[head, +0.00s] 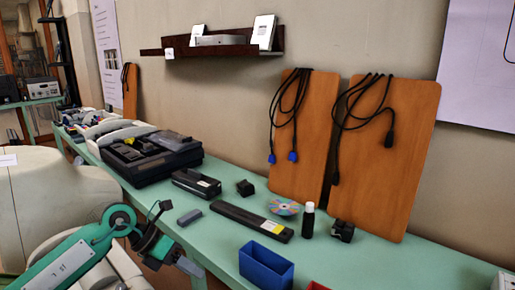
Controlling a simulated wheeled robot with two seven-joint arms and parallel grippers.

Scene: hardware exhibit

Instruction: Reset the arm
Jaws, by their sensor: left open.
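My left arm comes in from the lower left, with a green and white link and a round green joint. My left gripper (157,213) is a small dark shape near the front edge of the green table (225,232). It is open, and I see nothing held in it. It appears apart from the small grey block (189,217) to its right. The fine shape of its fingers is hard to make out. My right gripper is not in view.
On the table are a black device (150,158), a black box (196,184), a long dark bar (251,221), a disc (284,207), a small bottle (308,220) and a blue bin (265,268). Two wooden boards with cables lean on the wall. A shelf (222,50) hangs above.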

